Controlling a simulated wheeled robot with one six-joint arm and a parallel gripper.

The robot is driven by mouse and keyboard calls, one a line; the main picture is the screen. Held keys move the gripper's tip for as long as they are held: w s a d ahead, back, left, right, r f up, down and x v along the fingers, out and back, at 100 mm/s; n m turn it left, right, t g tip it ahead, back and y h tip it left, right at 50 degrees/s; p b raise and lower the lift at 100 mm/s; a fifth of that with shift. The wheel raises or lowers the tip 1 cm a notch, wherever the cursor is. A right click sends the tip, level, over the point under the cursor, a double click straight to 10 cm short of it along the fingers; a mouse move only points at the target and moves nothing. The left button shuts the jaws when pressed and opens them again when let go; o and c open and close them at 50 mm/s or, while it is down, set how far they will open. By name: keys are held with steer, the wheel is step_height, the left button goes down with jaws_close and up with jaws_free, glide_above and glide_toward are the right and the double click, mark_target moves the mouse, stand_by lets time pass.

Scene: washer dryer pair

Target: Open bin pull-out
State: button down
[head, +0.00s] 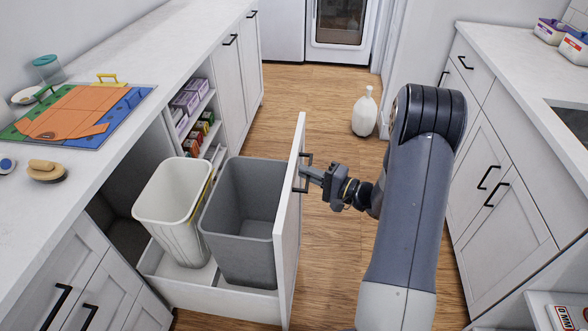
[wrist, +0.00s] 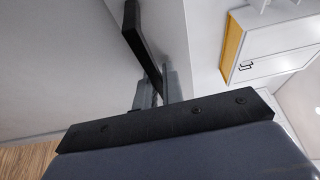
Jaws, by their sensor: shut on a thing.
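The bin pull-out (head: 300,225) stands well out from the left counter, its white front panel facing my arm. It holds a white bin (head: 170,205) and a grey bin (head: 245,225) side by side, both looking empty. A dark bar handle (head: 305,172) is on the panel's outer face. My gripper (head: 308,172) is at this handle and shut on it. In the wrist view the dark handle (wrist: 143,45) runs down between my two fingers (wrist: 158,90). The fingertips are partly hidden there.
The left counter (head: 150,60) carries a colourful board (head: 70,115) and a wooden brush (head: 46,170). Shelves with small boxes (head: 190,100) are beside the pull-out's opening. A white jug (head: 364,112) stands on the floor. Right cabinets (head: 495,180) bound the aisle; wooden floor (head: 310,95) is clear beyond the pull-out.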

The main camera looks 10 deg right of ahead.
steer(key=shift+s+d, duration=0.2)
steer(key=shift+d, duration=0.15)
steer(key=c, duration=1.5)
jaws_free()
steer(key=shift+d, duration=0.15)
steer(key=v, duration=1)
steer(key=shift+s+d, duration=0.15)
steer(key=shift+s, duration=0.1)
steer(key=x, duration=1.1)
